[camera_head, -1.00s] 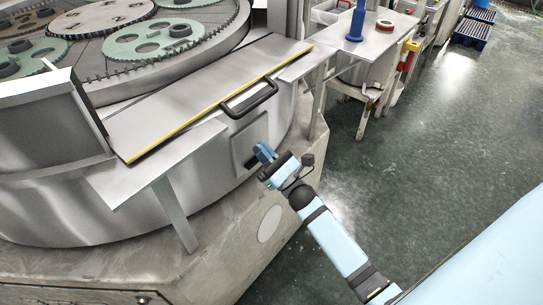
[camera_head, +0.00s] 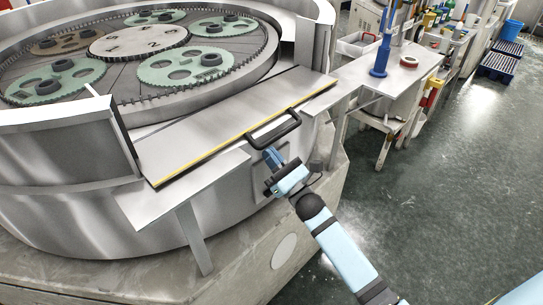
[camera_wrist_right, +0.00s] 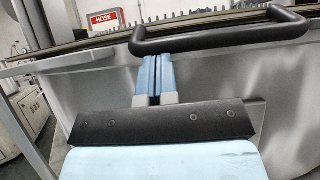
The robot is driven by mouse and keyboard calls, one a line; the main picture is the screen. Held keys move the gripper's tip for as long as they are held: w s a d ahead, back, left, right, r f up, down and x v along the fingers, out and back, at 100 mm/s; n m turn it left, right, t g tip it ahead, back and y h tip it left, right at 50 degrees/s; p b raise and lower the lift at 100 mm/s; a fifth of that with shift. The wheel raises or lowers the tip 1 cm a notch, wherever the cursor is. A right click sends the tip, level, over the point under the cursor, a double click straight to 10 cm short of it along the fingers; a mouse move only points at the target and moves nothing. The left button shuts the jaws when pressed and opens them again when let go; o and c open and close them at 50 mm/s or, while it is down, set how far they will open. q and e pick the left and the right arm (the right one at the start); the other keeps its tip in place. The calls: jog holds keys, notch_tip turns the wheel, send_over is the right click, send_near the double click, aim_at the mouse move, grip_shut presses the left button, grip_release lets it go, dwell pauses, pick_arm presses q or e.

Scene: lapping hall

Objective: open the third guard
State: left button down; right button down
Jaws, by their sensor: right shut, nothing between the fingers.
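A flat metal guard panel (camera_head: 215,122) with a yellow front edge lies across the rim of the round lapping machine. It looks closed. A black bar handle (camera_head: 274,131) is fixed at its front edge; in the right wrist view the handle (camera_wrist_right: 222,37) spans the upper part of the picture. My right gripper (camera_head: 271,154) is just below and in front of the handle. In the right wrist view its blue fingers (camera_wrist_right: 152,62) are together, with nothing between them, their tips close under the handle bar. I cannot tell whether they touch it. My left gripper is not in view.
The machine's toothed ring holds several green gears (camera_head: 195,67). Open floor (camera_head: 455,190) lies to the right. A red HOSE sign (camera_wrist_right: 105,19) hangs behind.

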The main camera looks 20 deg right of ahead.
notch_tip(320, 180, up, 8)
jog(key=g+h+p, duration=0.1)
jog(key=g+p, duration=0.2)
jog(key=p, duration=0.7)
jog(key=shift+s+f+p, duration=0.2)
jog(key=shift+f+p, duration=0.05)
jog(key=shift+p, duration=0.1)
jog(key=shift+d, duration=0.1)
